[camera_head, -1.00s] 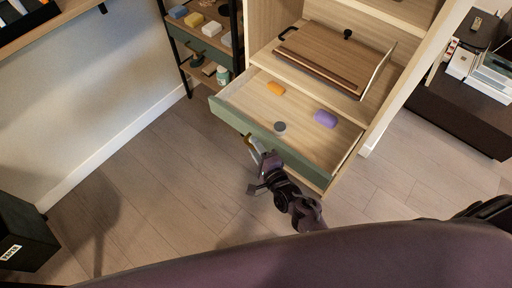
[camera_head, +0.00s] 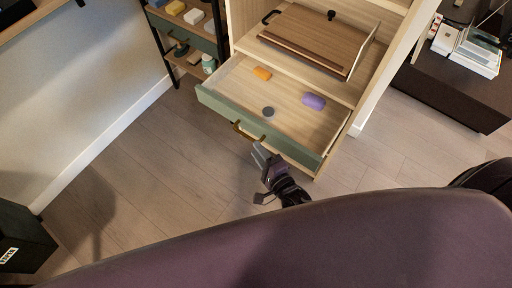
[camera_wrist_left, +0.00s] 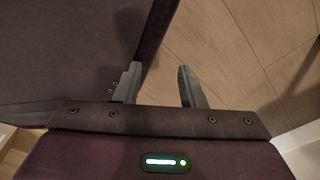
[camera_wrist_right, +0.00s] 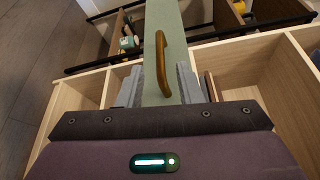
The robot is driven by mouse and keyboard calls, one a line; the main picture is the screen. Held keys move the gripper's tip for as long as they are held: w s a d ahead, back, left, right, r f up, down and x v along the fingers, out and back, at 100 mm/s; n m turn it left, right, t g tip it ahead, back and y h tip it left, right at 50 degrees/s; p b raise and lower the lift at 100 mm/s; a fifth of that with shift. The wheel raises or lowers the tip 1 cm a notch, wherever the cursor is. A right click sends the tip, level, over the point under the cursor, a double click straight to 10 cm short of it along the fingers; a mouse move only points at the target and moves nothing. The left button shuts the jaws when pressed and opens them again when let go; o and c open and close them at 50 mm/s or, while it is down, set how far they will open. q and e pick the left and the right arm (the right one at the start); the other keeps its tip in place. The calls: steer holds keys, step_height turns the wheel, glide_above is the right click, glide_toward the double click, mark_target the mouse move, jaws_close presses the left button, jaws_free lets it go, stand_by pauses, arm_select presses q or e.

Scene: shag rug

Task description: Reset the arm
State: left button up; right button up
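My right gripper (camera_head: 262,158) is just in front of the open drawer's green front (camera_head: 222,104) in the head view, below and right of its brass handle (camera_head: 243,131). In the right wrist view the fingers (camera_wrist_right: 160,86) are spread apart. The handle (camera_wrist_right: 161,62) shows beyond and between them, and nothing is held. My left gripper (camera_wrist_left: 160,88) shows in the left wrist view, open and empty, with my own dark body to its left and wooden floor beyond. It is outside the head view.
A dark-framed shelf (camera_head: 182,32) stands left of the cabinet, a dark low unit (camera_head: 447,91) right. The floor (camera_head: 150,165) in front is clear.

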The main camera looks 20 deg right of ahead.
arm_select(q)
steer(key=shift+w, duration=0.4)
steer(key=shift+d, duration=0.1)
